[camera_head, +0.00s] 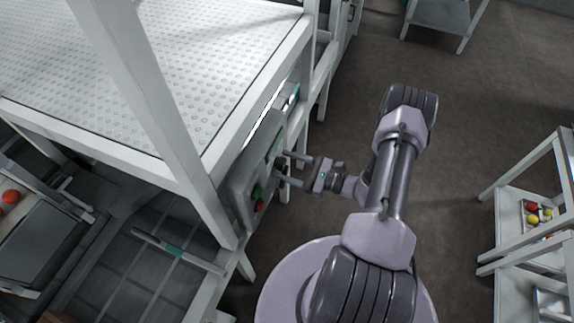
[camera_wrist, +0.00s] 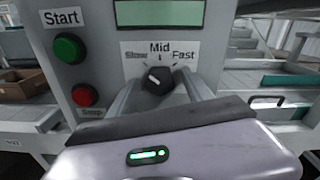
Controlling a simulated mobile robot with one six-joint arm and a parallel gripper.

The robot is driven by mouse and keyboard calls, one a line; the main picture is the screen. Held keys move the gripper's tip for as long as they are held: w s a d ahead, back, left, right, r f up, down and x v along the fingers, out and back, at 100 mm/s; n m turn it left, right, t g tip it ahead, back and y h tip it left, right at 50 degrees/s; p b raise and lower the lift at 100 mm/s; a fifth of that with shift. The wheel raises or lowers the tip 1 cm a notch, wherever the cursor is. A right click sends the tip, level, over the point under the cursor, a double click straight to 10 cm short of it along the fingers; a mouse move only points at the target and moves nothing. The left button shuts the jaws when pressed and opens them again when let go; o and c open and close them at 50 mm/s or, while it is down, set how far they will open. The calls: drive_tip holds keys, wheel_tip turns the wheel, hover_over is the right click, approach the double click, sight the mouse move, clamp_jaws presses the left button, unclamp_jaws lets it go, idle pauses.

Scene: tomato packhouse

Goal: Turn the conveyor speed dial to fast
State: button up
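The black speed dial (camera_wrist: 158,81) is on the grey control panel (camera_wrist: 205,55) in the wrist view, below the labels Slow, Mid and Fast. Its white mark appears to tilt up-left, toward Slow. My gripper (camera_wrist: 160,92) is open, with one finger on each side of the dial; I cannot tell whether either finger touches it. In the head view my gripper (camera_head: 284,168) reaches left to the panel (camera_head: 240,188), its two fingers apart. The dial is hard to make out there.
A green Start button (camera_wrist: 69,48) and a red button (camera_wrist: 85,95) sit left of the dial. A green display (camera_wrist: 159,13) is above it. A white-framed conveyor table (camera_head: 190,60) stands behind the panel. A rack (camera_head: 510,205) with tomatoes is at right; floor between is clear.

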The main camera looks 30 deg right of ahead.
clamp_jaws()
drive_tip(key=m, duration=1.9)
drive_tip(key=shift+m, duration=0.4)
idle(0.4)
drive_tip(key=shift+o, duration=0.5)
unclamp_jaws()
